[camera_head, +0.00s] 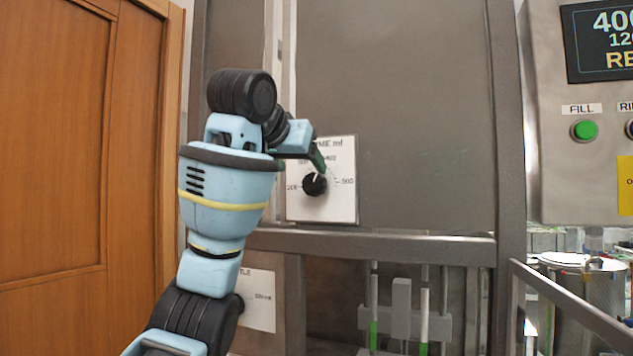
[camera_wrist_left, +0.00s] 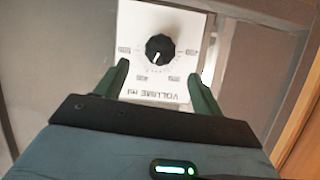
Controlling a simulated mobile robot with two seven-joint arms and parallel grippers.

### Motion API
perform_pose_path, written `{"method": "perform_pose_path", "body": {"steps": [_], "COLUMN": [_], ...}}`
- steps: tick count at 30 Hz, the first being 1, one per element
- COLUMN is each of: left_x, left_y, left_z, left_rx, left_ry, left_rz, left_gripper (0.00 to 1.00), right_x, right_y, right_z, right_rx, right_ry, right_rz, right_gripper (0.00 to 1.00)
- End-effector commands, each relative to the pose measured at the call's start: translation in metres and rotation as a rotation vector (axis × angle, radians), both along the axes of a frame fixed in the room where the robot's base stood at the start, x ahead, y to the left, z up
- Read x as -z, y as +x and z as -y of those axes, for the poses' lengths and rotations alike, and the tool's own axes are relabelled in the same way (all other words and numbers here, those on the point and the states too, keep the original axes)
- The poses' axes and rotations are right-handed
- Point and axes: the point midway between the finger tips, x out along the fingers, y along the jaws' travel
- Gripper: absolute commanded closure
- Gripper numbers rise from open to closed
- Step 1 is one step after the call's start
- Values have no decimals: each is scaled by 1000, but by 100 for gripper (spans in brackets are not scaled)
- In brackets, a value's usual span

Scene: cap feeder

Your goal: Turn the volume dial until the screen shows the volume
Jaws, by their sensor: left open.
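The volume dial (camera_head: 314,185) is a round black knob with a white pointer line, on a white plate (camera_head: 345,209) fixed to the grey machine panel. In the head view its pointer is up and slightly right, near the 400 mark. My left gripper (camera_head: 304,167) is in front of the plate, over its upper left part. In the left wrist view the gripper (camera_wrist_left: 158,69) is open and empty, with the dial (camera_wrist_left: 160,49) just beyond its fingertips and the plate upside down. The screen (camera_head: 600,40) at upper right is cut off; its top line starts with "400". My right gripper is not in view.
A green FILL button (camera_head: 584,130) sits below the screen, with another button cut off beside it. A second white plate (camera_head: 261,310) lies lower, partly behind my left arm. A metal rail (camera_head: 400,243) runs below the dial. A wooden door (camera_head: 60,150) stands at left.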

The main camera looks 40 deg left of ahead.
Motion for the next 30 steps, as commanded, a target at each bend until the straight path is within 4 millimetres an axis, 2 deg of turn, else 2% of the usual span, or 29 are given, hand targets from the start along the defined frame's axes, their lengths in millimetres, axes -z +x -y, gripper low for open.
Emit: {"method": "perform_pose_path", "body": {"steps": [5, 18, 23, 30], "left_x": [5, 27, 31, 31], "left_y": [8, 60, 68, 69], "left_z": [-2, -21, -24, -24], "left_rx": [0, 0, 0, 2], "left_ry": [0, 0, 1, 1], "left_rz": [-4, -2, -1, -2], "left_gripper": [32, 32, 32, 32], "right_x": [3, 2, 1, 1], "right_y": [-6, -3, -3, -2], "right_z": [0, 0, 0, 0], "right_rx": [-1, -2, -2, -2], "right_ry": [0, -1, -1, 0], "right_rz": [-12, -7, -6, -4], "right_gripper": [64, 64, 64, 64]}}
